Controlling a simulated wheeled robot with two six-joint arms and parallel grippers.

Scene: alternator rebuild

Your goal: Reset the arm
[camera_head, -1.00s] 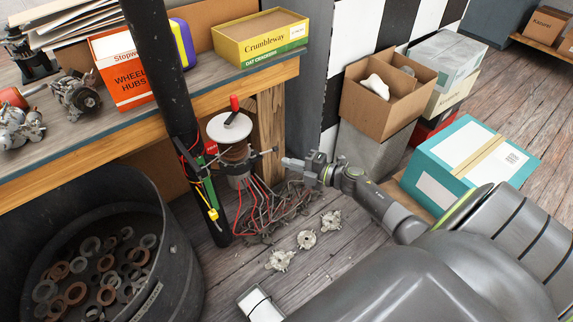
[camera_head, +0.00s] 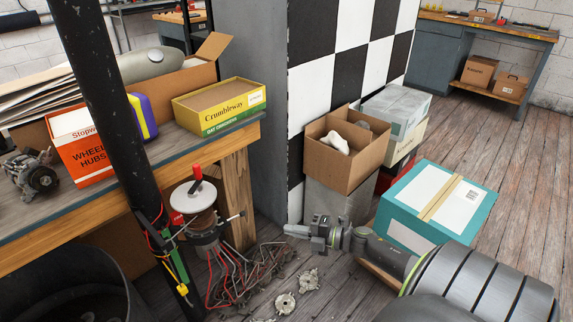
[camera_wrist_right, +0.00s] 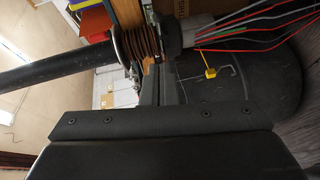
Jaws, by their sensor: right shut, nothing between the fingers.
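My right gripper (camera_head: 292,230) is shut and empty, held out over the floor in the head view, its tip pointing left. My right arm (camera_head: 385,253) reaches back from it to the lower right. The gripper is to the right of a winding stand (camera_head: 203,220) with a white disc and red handle, clear of its thin rod in the picture. In the right wrist view, a broad dark plate fills the bottom, and a copper-coloured ringed part (camera_wrist_right: 140,45) shows beyond it. My left gripper is not in view.
A black post (camera_head: 105,110) stands before the workbench (camera_head: 190,155). Red and grey wires (camera_head: 245,275) and pale metal castings (camera_head: 284,304) lie on the floor. An open cardboard box (camera_head: 345,160) and a teal box (camera_head: 435,210) stand near my arm. Wooden floor is free at right.

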